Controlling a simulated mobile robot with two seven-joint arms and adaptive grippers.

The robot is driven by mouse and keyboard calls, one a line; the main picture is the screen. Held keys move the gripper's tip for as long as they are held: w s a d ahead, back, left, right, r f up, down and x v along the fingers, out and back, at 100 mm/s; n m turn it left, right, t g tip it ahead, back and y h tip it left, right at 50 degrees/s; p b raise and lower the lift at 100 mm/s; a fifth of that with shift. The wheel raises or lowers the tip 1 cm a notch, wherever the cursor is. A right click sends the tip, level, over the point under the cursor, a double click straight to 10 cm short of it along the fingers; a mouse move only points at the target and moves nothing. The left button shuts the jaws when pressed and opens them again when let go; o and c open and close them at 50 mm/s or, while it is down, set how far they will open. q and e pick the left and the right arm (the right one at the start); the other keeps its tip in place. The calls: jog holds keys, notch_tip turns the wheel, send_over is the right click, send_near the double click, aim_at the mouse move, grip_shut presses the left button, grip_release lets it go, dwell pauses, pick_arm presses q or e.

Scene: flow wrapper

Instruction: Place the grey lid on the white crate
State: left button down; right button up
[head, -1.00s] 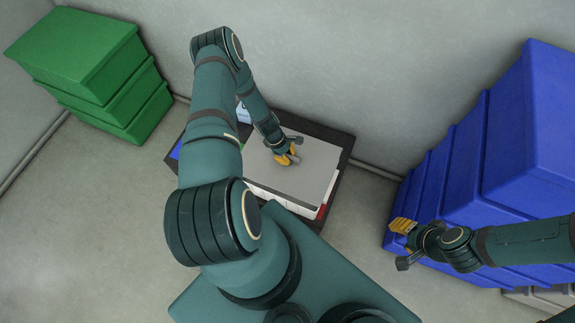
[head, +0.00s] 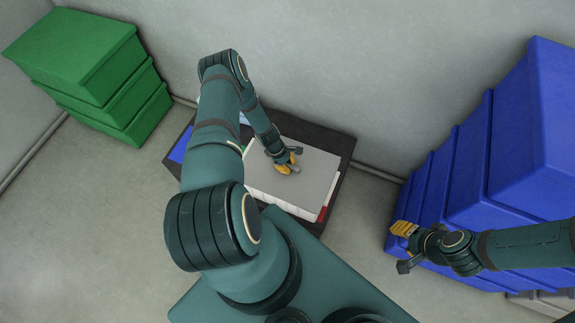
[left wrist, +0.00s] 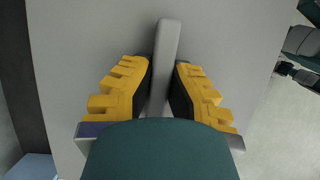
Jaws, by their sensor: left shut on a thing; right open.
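The grey lid (head: 316,174) lies flat over the white crate (head: 285,206) on the dark table, and the crate's front wall shows below its edge. I cannot tell whether the lid is fully seated. My left gripper (head: 287,168) is shut on the handle bar of the lid; in the left wrist view the yellow fingers (left wrist: 164,92) stand on both sides of the grey handle (left wrist: 165,52). My right gripper (head: 400,247) is open and empty at the right, in front of the blue boxes.
The dark table (head: 345,150) stands near the wall, with a blue item (head: 182,146) at its left and a small red piece by the crate's corner. Green crates (head: 92,75) are stacked at left, large blue boxes (head: 470,165) at right. Floor between is clear.

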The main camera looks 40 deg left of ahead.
pick_arm(q)
jog(key=c, duration=1.1)
grip_release()
jog(key=shift+c, duration=0.2)
jog(key=shift+r+p, duration=0.25)
jog(key=shift+p, duration=0.05)
jog(key=p+v, duration=0.2)
jog(key=v, duration=1)
jog(key=shift+p, duration=0.4)
jog(key=d+r+m, duration=0.5)
jog(key=d+m, duration=0.1)
jog(key=d, duration=0.3)
jog(key=d+r+m, duration=0.5)
jog(key=d, duration=0.4)
jog(key=s+d+r+m, duration=0.5)
jog(key=d+r+m, duration=0.3)
jog(key=d, duration=0.3)
jog(key=shift+m, duration=0.5)
jog(key=shift+s+d+r, duration=0.1)
